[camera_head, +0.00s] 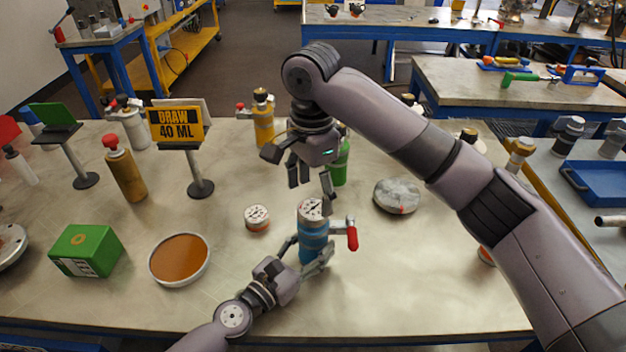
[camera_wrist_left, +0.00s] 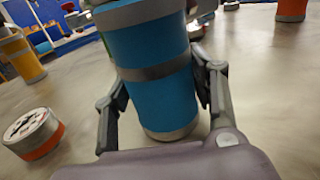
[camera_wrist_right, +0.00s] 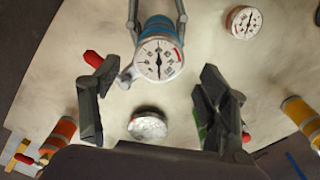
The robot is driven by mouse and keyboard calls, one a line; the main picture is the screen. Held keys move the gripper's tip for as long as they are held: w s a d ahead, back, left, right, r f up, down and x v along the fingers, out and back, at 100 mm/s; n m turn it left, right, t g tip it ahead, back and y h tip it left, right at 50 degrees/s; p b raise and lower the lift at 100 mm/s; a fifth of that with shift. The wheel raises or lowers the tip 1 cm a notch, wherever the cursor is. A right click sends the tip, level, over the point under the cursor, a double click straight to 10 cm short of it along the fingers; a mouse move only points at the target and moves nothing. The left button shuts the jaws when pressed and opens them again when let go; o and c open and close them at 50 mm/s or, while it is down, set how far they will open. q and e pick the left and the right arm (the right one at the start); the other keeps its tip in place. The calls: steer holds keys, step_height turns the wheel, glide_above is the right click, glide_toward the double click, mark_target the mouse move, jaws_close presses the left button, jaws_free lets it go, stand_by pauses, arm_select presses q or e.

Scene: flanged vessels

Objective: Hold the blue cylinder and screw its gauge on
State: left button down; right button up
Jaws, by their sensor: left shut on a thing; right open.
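The blue cylinder (camera_head: 313,246) stands upright on the table, with a red-handled side valve (camera_head: 351,238) on its right. A white-faced gauge (camera_head: 311,209) sits on its top; I cannot tell how tightly. My left gripper (camera_head: 307,257) is shut around the cylinder's body; in the left wrist view its fingers flank the blue body (camera_wrist_left: 152,84). My right gripper (camera_head: 311,187) is open above the gauge, pointing down. In the right wrist view the gauge face (camera_wrist_right: 158,59) lies beyond the two spread, empty fingers.
A second gauge (camera_head: 257,218) with an orange band lies left of the cylinder. A grey disc (camera_head: 396,196) lies to the right. A brown-filled dish (camera_head: 179,259), green box (camera_head: 86,250) and "DRAW 40 ML" sign (camera_head: 176,124) stand left. A green cylinder (camera_head: 341,165) stands behind.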

mark_target(313, 207)
steer(key=n, duration=0.7)
steer(key=shift+r, duration=0.35)
steer(key=n, duration=0.4)
steer(key=shift+r, duration=0.15)
steer(key=n, duration=0.5)
steer(key=shift+r, duration=0.15)
steer(key=n, duration=0.6)
steer(key=shift+r+n, duration=0.3)
steer(key=n, duration=0.6)
steer(key=shift+d+r+n, duration=0.1)
steer(key=shift+r+n, duration=0.15)
steer(key=shift+n, duration=0.15)
steer(key=shift+f, duration=4.05)
